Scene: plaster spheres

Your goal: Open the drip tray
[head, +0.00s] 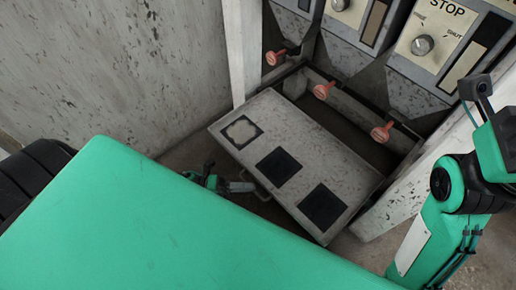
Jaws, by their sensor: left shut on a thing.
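The drip tray (310,150) is a flat, pale, speckled drawer with dark square patches on its top. It stands out from the base of the grey machine, with a gap behind its top plate. My left gripper (245,187) is at the tray's front edge, shut on the tray's handle (262,193), a thin dark bar. My green body hides much of the left arm. My right arm is at the right edge, raised and apart from the tray. A dark end part shows there, but I cannot tell its jaws.
Several orange-red taps (322,91) stick out above the tray's rear. The control panels (425,45) have knobs. Pale upright posts (243,50) flank the tray. A speckled grey wall (110,70) fills the left. Bare floor shows in front of the tray.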

